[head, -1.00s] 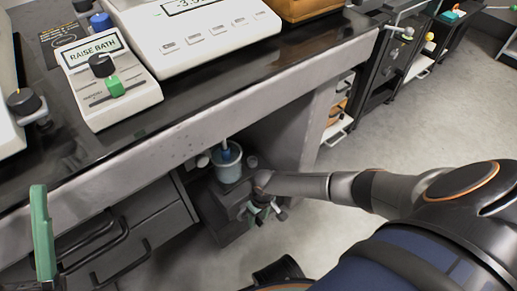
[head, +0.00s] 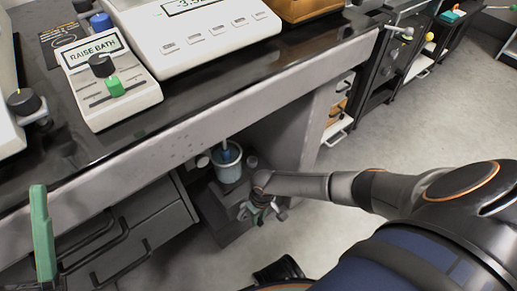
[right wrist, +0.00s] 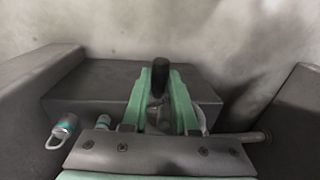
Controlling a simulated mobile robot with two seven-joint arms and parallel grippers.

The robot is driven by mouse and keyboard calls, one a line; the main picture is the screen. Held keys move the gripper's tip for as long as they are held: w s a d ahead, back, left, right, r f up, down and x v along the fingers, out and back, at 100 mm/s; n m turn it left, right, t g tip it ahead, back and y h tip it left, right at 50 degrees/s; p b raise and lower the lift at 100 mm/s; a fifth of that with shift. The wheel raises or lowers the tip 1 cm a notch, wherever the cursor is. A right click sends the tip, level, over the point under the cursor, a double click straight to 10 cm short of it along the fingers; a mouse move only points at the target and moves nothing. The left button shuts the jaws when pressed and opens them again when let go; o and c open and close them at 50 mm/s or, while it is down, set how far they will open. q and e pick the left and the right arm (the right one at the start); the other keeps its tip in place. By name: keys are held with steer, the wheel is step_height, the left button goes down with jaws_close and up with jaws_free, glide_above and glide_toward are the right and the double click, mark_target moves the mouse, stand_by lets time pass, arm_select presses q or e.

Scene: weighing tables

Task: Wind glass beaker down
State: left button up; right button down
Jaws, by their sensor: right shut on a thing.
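A glass beaker (head: 229,172) with bluish contents stands upright below the tabletop on a grey stand (head: 226,210). A thin blue rod reaches down into it. My right gripper (head: 258,212) is low at the front of that stand, below and to the right of the beaker. In the right wrist view its green fingers (right wrist: 163,100) are closed around a black handle (right wrist: 160,76). A green upright piece (head: 42,235) at the lower left looks like one finger of my left gripper. Its other finger does not show.
A control box (head: 108,85) reading "RAISE BATH", with a black knob and green slider, sits on the dark tabletop beside a white scale (head: 205,30). Drawers (head: 135,225) with dark handles are left of the stand. Open floor (head: 420,120) lies to the right.

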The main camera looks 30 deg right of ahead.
steer(key=shift+r+h+p, duration=0.25)
steer(key=shift+h+p, duration=0.15)
steer(key=shift+p, duration=0.4)
steer(key=shift+r+h+p, duration=0.15)
steer(key=shift+h+p, duration=0.45)
steer(key=shift+p, duration=0.15)
steer(key=shift+h+p, duration=0.45)
steer(key=shift+h, duration=1.05)
steer(key=shift+d+r+h+b, duration=0.15)
steer(key=shift+h+b, duration=0.3)
steer(key=shift+h, duration=0.75)
